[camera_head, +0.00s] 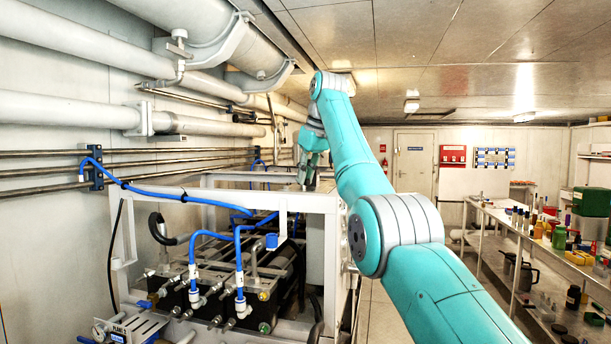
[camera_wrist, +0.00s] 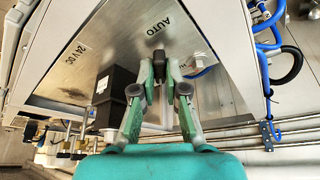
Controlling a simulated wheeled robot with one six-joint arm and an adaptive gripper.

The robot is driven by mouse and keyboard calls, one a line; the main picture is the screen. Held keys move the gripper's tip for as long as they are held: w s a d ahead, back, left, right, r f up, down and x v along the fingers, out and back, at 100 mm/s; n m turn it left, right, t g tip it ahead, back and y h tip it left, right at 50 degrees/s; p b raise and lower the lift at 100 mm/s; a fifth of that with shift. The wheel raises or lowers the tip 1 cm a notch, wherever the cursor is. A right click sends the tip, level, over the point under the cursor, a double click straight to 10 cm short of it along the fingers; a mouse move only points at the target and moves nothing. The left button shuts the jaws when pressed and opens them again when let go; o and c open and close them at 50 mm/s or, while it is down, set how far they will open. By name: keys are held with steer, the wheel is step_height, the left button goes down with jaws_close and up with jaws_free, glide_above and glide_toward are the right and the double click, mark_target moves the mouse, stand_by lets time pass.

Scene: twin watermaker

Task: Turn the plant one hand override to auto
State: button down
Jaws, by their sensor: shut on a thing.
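In the wrist view, my gripper (camera_wrist: 159,78) is shut on a small black knob (camera_wrist: 158,57), the override switch on a metal panel (camera_wrist: 125,45). The word AUTO (camera_wrist: 158,28) is printed on the panel beside the knob. Other lettering at the knob's right is partly hidden by my finger, so I cannot read it. The knob's pointer direction is not clear. In the head view, my teal arm reaches forward over the white frame, and my gripper (camera_head: 308,172) is small there, with the knob hidden.
A black box (camera_wrist: 112,95) sits on the panel left of my fingers, near the 24V DC lettering. Blue hoses (camera_wrist: 268,50) run along the right. In the head view, a white frame (camera_head: 235,199) holds hoses and black vessels. A cluttered bench (camera_head: 500,215) stands at the right.

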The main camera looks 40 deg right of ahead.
steer(key=m, duration=0.2)
steer(key=m+h, duration=0.2)
steer(key=m, duration=0.1)
steer(key=shift+w+a+m, duration=0.1)
steer(key=shift+a+m, duration=0.15)
steer(key=shift+m, duration=0.05)
steer(key=shift+w+a+m+g+h, duration=0.1)
steer(key=shift+m+g+h, duration=0.35)
steer(key=shift+m, duration=0.85)
steer(key=shift+m+g+h, duration=0.35)
steer(key=shift+m+g, duration=0.1)
steer(key=shift+m, duration=0.85)
steer(key=c, duration=1.2)
jaws_free()
